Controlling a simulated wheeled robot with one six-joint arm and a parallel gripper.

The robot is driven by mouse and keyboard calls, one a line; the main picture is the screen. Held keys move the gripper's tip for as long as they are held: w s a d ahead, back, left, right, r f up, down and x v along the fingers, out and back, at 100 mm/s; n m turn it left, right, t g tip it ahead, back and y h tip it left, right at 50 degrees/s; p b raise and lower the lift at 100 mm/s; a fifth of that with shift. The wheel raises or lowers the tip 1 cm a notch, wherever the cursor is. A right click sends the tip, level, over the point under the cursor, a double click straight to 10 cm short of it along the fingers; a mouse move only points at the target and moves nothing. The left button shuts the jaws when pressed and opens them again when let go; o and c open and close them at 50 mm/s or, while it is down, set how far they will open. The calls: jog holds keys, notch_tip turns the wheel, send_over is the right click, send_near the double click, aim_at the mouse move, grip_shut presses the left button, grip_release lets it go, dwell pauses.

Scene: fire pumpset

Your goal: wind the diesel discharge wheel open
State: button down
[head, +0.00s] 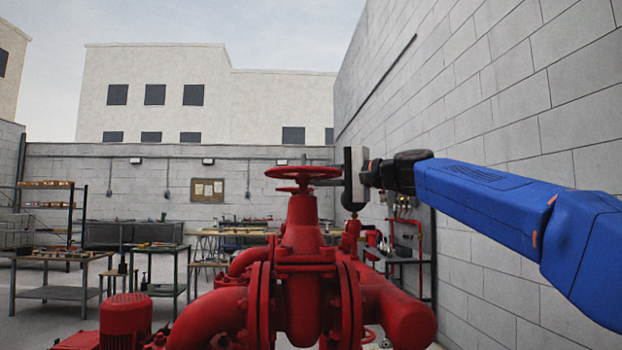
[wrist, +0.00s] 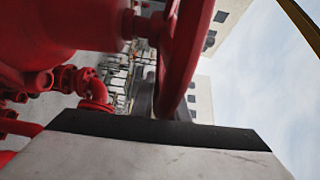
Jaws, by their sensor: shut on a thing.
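The red handwheel (head: 303,173) sits level on top of the red valve body (head: 302,222) in the middle of the head view. My gripper (head: 330,178) reaches in from the right, and its jaws are shut on the right side of the wheel's rim. In the wrist view the wheel (wrist: 182,65) shows edge-on, large and close, just beyond the pale gripper body. The grip point itself is mostly hidden there. A second, smaller red wheel or hub shows just below the handwheel in the head view.
Thick red pipes (head: 215,310) and flanges spread below the valve. A grey block wall (head: 510,130) runs close along the right, beside my arm. Work tables (head: 60,258) and a shelf stand behind on the left. Open air lies above the wheel.

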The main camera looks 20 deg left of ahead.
jog(key=c, duration=1.7)
grip_release()
jog(key=shift+w, duration=0.1)
jog(key=shift+c, duration=0.2)
jog(key=s+d, duration=0.2)
jog(key=d, duration=1.5)
jog(key=shift+s, duration=0.1)
